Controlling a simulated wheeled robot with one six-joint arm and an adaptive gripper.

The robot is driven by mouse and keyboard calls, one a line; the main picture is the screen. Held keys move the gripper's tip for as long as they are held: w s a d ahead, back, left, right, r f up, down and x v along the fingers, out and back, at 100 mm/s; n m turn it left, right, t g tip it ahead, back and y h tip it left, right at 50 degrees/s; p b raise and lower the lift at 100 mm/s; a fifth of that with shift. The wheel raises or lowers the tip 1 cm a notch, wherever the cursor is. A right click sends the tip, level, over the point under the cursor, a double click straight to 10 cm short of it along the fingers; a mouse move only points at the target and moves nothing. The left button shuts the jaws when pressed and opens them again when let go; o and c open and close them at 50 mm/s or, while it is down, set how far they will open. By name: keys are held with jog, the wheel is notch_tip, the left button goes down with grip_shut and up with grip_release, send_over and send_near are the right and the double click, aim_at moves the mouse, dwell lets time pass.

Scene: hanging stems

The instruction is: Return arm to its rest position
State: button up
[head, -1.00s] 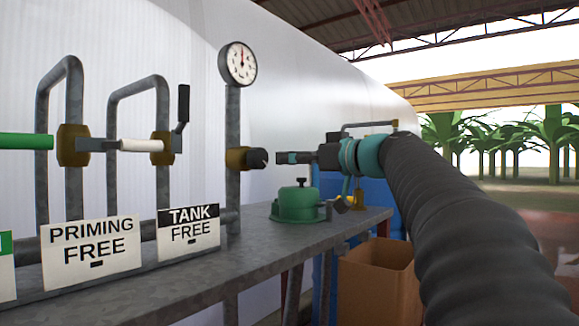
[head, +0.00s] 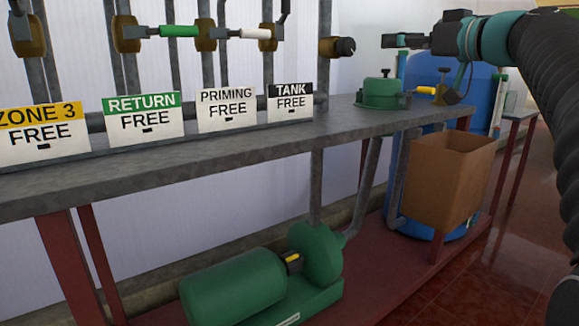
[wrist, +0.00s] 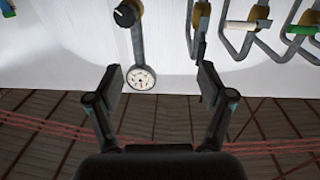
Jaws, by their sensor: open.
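My arm (head: 548,85), a dark ribbed sleeve with teal joints, comes in from the right in the head view. My gripper (head: 392,41) points left at its end, over the bench's far end. A black-knobbed brass valve (head: 337,47) is left of it, with a visible gap. In the wrist view my gripper (wrist: 161,82) has its two fingers wide apart with nothing between them. The pressure gauge (wrist: 141,78) and black knob (wrist: 127,12) show beyond the fingers, against the white tank wall.
The grey bench (head: 200,155) carries a green round device (head: 382,94) and several label signs (head: 291,103). A green pump (head: 235,287) sits below. Red floor (head: 520,240) is open at right.

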jog(key=w+d+f+m+g+h, duration=0.1)
jog(key=d+f+m+h, duration=0.15)
jog(key=f, duration=0.35)
jog(key=d+f+m+g+h, duration=0.1)
jog(key=f+m, duration=0.3)
jog(key=f, duration=0.2)
jog(key=s+a+f+m+g+h+p, duration=0.2)
jog(key=s+f+m+g+h, duration=0.3)
jog(key=f, duration=0.8)
jog(key=s+a+f+n+g+h+p, duration=0.1)
jog(key=s+a+f+g+p, duration=0.1)
jog(key=s+f, duration=0.65)
jog(key=s+a+f+n+g+p, duration=0.15)
jog(key=s+f, duration=0.35)
jog(key=s, duration=0.7)
jog(key=s+a+r+n+p, duration=0.1)
jog(key=s+a+n+p, duration=0.1)
jog(key=s+a+p, duration=0.1)
jog(key=shift+s+a+r+t, duration=0.15)
jog(key=shift+s+a+t, duration=0.4)
jog(key=shift+s, duration=0.6)
